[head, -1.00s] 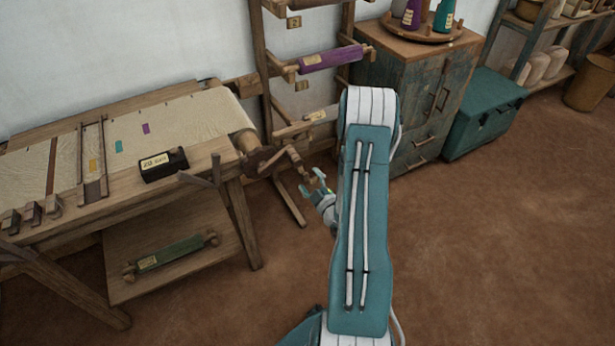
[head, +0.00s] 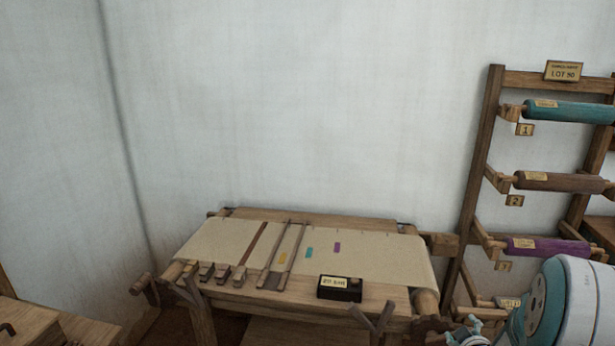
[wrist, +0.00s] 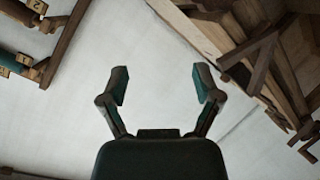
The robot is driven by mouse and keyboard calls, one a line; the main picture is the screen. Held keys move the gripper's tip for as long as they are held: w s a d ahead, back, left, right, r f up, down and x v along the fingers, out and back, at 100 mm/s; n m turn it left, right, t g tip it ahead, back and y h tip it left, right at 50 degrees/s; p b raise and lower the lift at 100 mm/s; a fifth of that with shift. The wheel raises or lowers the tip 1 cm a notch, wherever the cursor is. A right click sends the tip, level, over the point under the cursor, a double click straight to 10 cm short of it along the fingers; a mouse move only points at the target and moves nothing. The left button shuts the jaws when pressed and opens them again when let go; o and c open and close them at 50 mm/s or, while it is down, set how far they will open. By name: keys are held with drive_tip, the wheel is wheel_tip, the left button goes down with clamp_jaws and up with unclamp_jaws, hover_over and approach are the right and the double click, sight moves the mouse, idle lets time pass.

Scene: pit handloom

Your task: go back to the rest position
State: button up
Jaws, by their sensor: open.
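My gripper (wrist: 161,88) is open and empty in the wrist view, its two fingers spread against the pale wall. In the head view a part of my gripper (head: 466,332) shows at the bottom edge, right of the loom's front right corner, beside my teal and white arm. The loom (head: 375,292) stands against the wall with cream cloth (head: 380,255) stretched over it. A black box with a label (head: 340,288) sits on its front beam.
A wooden rack (head: 482,150) at the right holds a teal roll (head: 570,111), a brown roll (head: 563,182) and a purple roll (head: 545,247). A wooden piece of furniture (head: 30,325) stands at the lower left. The wall above the loom is bare.

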drive_tip(key=s+a+r+m+g, duration=0.2)
drive_tip(key=s+a+r, duration=0.2)
drive_tip(key=a+r, duration=0.2)
drive_tip(key=s+a+r+m+g, duration=0.2)
drive_tip(key=s+a+r, duration=0.1)
drive_tip(key=a+r, duration=0.4)
drive_tip(key=s+a+r+m+g+y, duration=0.1)
drive_tip(key=s+a+r+g, duration=0.1)
drive_tip(key=s+a, duration=0.3)
drive_tip(key=s+a+r+m+g+y, duration=0.1)
drive_tip(key=s+a, duration=0.5)
drive_tip(key=s, duration=0.6)
drive_tip(key=shift+s+r+g+y, duration=0.15)
drive_tip(key=shift+r+g+y, duration=0.25)
drive_tip(key=shift+r+y, duration=0.3)
drive_tip(key=shift+a, duration=0.1)
